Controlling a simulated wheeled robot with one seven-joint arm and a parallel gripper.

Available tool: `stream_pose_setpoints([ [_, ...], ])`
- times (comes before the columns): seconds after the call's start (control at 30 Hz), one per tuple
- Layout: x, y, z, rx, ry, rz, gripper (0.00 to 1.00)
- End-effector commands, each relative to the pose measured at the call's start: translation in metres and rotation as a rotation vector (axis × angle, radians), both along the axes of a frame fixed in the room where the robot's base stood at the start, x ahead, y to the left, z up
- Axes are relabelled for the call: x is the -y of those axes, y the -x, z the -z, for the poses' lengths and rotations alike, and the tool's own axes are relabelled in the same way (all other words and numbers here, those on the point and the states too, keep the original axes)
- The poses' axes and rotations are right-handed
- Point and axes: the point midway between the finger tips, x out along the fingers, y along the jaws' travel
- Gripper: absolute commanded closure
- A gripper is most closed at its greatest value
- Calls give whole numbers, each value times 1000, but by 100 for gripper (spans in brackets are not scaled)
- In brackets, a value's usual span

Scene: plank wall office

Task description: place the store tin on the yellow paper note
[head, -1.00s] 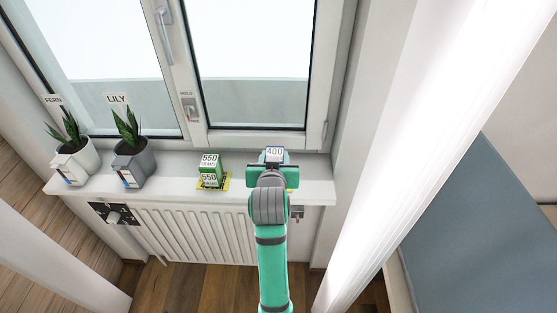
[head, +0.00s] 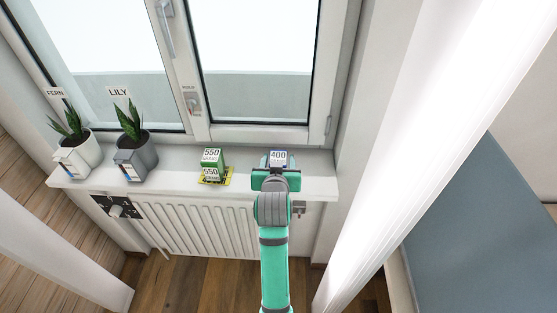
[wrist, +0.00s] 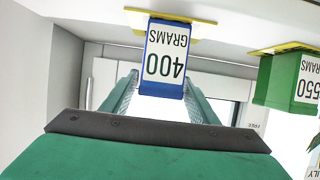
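A blue tin (head: 279,158) labelled 400 stands on the white sill at the right. In the wrist view, which is upside down, the blue tin (wrist: 165,58) reads 400 grams and stands upright on a yellow paper note (wrist: 205,19). My gripper (head: 277,168) is at the tin from the front, and its fingers (wrist: 163,88) flank it, looking slightly apart from its sides. A green tin (head: 212,158) labelled 550 grams stands to the left on another yellow piece (head: 228,179). No label naming either tin as the store tin is readable.
Two potted plants, a white pot marked FERN (head: 78,158) and a grey pot marked LILY (head: 137,160), stand on the left of the sill (head: 180,181). The window (head: 255,65) is close behind the tins. A radiator (head: 205,228) is below.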

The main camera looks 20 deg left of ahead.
Motion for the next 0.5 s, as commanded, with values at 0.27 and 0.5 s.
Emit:
stream_pose_setpoints([
  [0.27,0,0,-1,0,0,0,41],
  [0.5,4,13,-9,2,-1,0,41],
])
